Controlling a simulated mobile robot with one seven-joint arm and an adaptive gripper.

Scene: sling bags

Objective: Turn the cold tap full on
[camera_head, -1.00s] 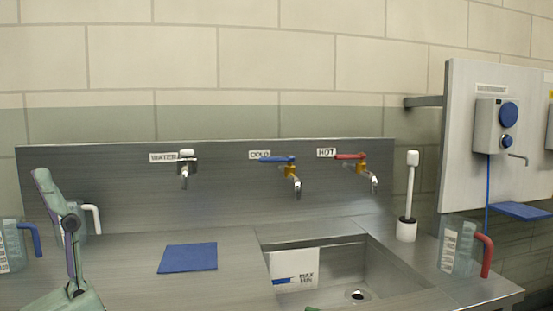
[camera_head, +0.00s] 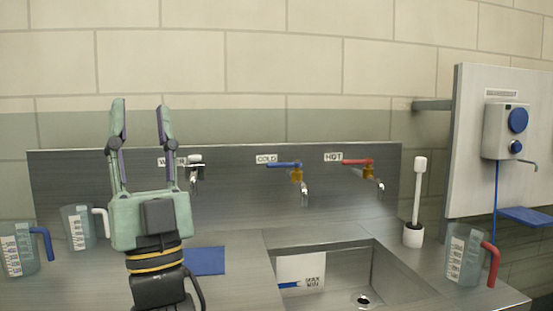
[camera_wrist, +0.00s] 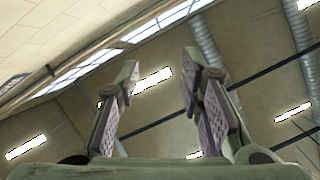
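The cold tap (camera_head: 297,174) has a blue lever handle (camera_head: 284,165) and a brass body. It is on the steel splashback, beside a COLD label (camera_head: 266,159). The lever points left, toward the label. My gripper (camera_head: 141,108) is at the left, fingers pointing up, open and empty. It stands in front of the WATER label and well left of the cold tap, not touching it. The wrist view shows the open fingers (camera_wrist: 160,85) against the ceiling, with no tap in sight.
The hot tap (camera_head: 367,172) with a red lever is right of the cold one. A third tap (camera_head: 195,170) is just right of my gripper. The sink (camera_head: 350,270) holds a white card (camera_head: 301,270). A brush in its holder (camera_head: 413,234) and jugs (camera_head: 463,255) stand on the counter.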

